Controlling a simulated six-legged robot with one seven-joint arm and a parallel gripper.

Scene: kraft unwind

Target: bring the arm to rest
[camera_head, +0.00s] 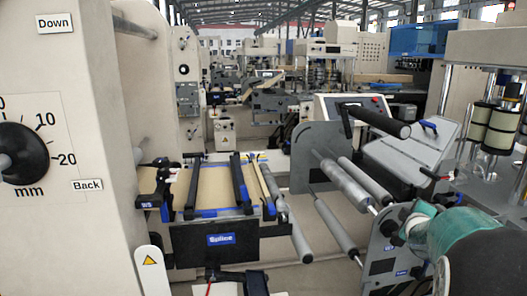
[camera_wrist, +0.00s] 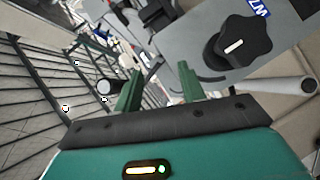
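My gripper (camera_wrist: 160,80) shows in the wrist view with its two green fingers apart. I see nothing held between them. Past the fingers is a grey machine plate with a black star-shaped knob (camera_wrist: 242,42), up and to the right of the fingertips. I cannot tell how far the fingers are from the plate. In the head view, a green part of my arm (camera_head: 470,240) is at the lower right, in front of the machine's rollers and side plate; the gripper fingers are not clear there.
The splice table (camera_head: 212,187) is left of centre in the head view. A beige machine column with a dial (camera_head: 22,153) fills the left. Floor shows between the rollers and splice table.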

